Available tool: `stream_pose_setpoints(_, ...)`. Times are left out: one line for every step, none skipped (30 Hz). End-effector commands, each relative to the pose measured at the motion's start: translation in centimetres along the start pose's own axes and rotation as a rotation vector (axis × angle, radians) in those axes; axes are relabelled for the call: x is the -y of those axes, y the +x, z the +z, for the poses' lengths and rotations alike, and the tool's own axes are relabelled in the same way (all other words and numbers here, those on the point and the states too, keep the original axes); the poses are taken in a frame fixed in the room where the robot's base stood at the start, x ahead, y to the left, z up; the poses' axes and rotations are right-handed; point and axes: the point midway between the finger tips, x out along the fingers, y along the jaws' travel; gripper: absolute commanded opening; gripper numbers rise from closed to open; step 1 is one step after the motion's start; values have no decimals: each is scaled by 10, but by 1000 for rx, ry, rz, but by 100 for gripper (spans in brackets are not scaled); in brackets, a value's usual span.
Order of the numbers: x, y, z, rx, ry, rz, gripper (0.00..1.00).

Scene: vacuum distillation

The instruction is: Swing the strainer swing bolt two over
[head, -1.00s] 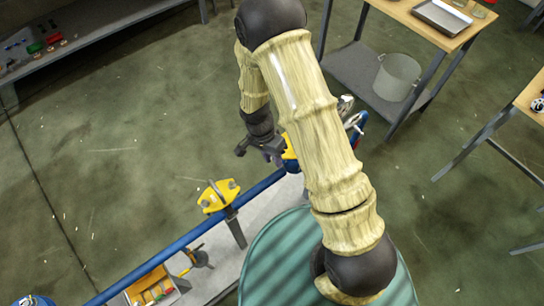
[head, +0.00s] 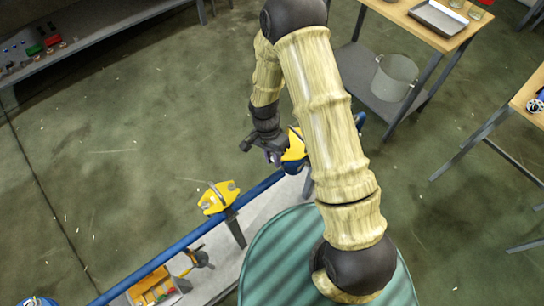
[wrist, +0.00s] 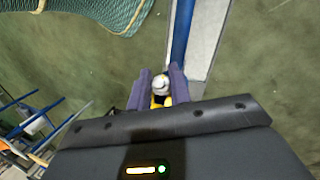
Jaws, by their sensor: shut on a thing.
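The strainer (head: 293,149) is a yellow body on the blue pipe, partly hidden behind my arm in the head view. My gripper (head: 272,156) is at its left side. In the wrist view my two purple fingers (wrist: 161,88) are shut around a small silver, rounded piece (wrist: 160,84), which I take to be swing bolt two, with yellow (wrist: 157,101) below it. Most of the bolt is hidden between the fingers, so its tilt cannot be told.
The blue pipe (head: 183,243) runs over a pale plinth, with another yellow fitting (head: 218,197) on it. A green ribbed round top (head: 290,262) stands near my arm. A wooden table (head: 432,22) with a bucket (head: 395,77) below is at upper right. Open floor lies left.

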Motion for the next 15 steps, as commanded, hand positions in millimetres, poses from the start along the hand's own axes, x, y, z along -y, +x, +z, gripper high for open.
stream_pose_setpoints(0, -1, 0, -2, 0, -1, 0)
stream_pose_setpoints(0, -1, 0, -2, 0, -2, 0)
stream_pose_setpoints(1, -1, 0, -2, 0, -2, 0)
stream_pose_setpoints(1, -1, 0, -2, 0, -2, 0)
stream_pose_setpoints(1, -1, 0, -2, 0, -2, 22)
stream_pose_setpoints(1, -1, 0, -2, 0, -2, 29)
stream_pose_setpoints(1, -1, 0, -2, 0, -2, 29)
stream_pose_setpoints(1, -1, 0, -3, 0, -2, 29)
stream_pose_setpoints(1, -1, 0, -2, 0, -2, 29)
stream_pose_setpoints(1, -1, 0, -2, 0, -1, 29)
stream_pose_setpoints(1, -1, 0, -2, 0, -1, 29)
stream_pose_setpoints(0, -1, 0, -2, 0, -1, 29)
stream_pose_setpoints(0, -1, 0, -2, 0, -1, 29)
stream_pose_setpoints(0, -1, 0, -2, 0, -1, 29)
stream_pose_setpoints(0, -1, 0, -3, 0, -1, 29)
